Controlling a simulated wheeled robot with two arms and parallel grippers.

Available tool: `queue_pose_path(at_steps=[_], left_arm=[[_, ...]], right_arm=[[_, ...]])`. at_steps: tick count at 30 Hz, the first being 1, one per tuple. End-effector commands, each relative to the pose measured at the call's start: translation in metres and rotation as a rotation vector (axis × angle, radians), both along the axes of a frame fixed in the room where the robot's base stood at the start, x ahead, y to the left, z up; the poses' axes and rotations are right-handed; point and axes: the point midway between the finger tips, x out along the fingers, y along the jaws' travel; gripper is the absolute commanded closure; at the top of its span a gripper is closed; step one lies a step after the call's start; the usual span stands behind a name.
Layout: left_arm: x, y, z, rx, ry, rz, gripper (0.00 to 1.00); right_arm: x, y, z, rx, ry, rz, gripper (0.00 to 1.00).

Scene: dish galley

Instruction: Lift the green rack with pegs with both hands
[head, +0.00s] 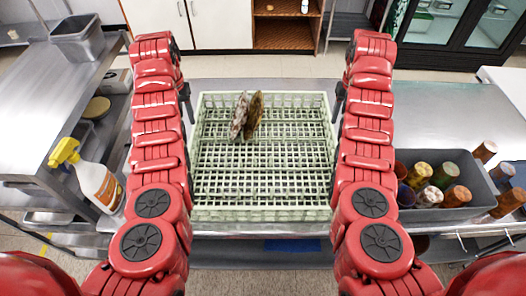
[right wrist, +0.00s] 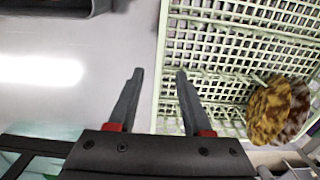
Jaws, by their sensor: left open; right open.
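The pale green rack (head: 262,213) with a gridded floor sits on the steel counter in the middle of the head view. Two mottled brown plates (head: 254,115) stand on edge in its back half. My left gripper (head: 187,102) is at the rack's left side, partly hidden by my arm; its fingers are open. My right gripper (head: 339,102) is at the right side. The right wrist view shows its two fingers (right wrist: 160,88) apart, with the rack's side edge (right wrist: 162,55) lined up between them. I cannot tell whether either gripper touches the rack.
A grey bin (head: 480,190) with several cups and jars stands on the counter at the right. A yellow-topped spray bottle (head: 92,178) is at the left. A grey tub (head: 78,38) sits on the left counter. The counter behind the bin is clear.

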Motion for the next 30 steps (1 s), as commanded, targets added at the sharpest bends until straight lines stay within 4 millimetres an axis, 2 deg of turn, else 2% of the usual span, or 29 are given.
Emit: queue_pose_path(at_steps=[1, 7, 20, 30], left_arm=[[-0.001, 0.0, -0.01, -0.001, 0.005, -0.001, 0.5], [-0.001, 0.0, -0.036, -0.002, 0.005, 0.0, 0.5], [-0.002, -0.001, -0.121, -0.002, 0.006, 0.0, 0.5], [-0.001, -0.001, -0.146, -0.002, 0.004, 0.0, 0.5]], right_arm=[[0.0, -0.003, -0.008, -0.003, 0.002, -0.004, 0.5], [-0.001, -0.001, -0.035, 0.003, 0.0, -0.003, 0.5], [-0.001, 0.0, -0.12, 0.002, 0.004, -0.003, 0.5], [0.0, 0.0, -0.144, 0.002, -0.001, -0.003, 0.5]])
